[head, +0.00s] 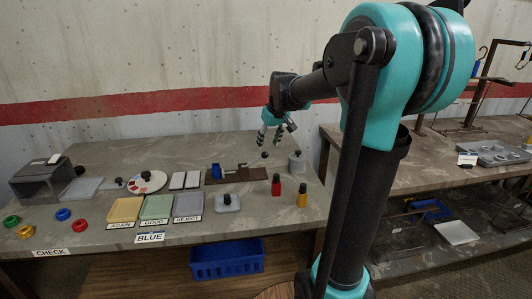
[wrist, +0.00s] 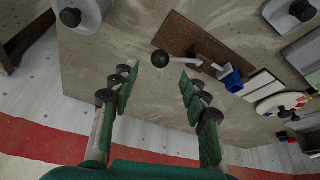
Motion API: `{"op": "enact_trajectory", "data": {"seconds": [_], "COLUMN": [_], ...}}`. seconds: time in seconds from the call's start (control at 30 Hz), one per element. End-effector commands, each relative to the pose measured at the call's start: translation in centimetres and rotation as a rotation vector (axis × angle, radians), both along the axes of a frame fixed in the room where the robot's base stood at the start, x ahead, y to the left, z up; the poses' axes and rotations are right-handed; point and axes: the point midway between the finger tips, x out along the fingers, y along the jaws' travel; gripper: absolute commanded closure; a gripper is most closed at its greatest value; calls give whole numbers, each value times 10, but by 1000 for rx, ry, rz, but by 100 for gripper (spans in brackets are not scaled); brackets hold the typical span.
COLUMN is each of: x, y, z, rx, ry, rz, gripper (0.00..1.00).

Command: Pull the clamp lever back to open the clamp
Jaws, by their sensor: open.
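The clamp is mounted on a dark brown board (head: 228,176) toward the back of the grey table; the board also shows in the wrist view (wrist: 190,33). Its lever (wrist: 183,61) is a metal rod ending in a black ball knob (wrist: 160,59), which also shows in the head view (head: 265,155). A blue block (wrist: 233,82) sits at the other end of the clamp. My gripper (head: 271,139) is open and empty, above the table near the knob. In the wrist view, the knob shows between and beyond the fingertips (wrist: 157,78); I see no contact.
A grey cylinder with a black knob (head: 297,163) stands right of the clamp. Coloured pads, including a green one (head: 156,207), lie left. A blue bin (head: 226,260) is below the table.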

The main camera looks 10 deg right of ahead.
Motion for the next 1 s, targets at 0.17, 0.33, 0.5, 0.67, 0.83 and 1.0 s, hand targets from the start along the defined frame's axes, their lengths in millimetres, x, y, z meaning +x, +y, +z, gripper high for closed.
{"op": "enact_trajectory", "data": {"seconds": [0.17, 0.33, 0.5, 0.67, 0.83, 1.0], "x": [12, 20, 22, 22, 22, 22], "y": [4, 6, 7, 7, 7, 6], "z": [-30, -48, -56, -57, -57, -56], "rx": [0, 0, 0, 0, 0, -1], "ry": [0, 0, 0, 0, 0, 0], "rz": [1, 1, 0, 0, 0, 0], "gripper": [54, 54, 54, 54, 63, 84]}}
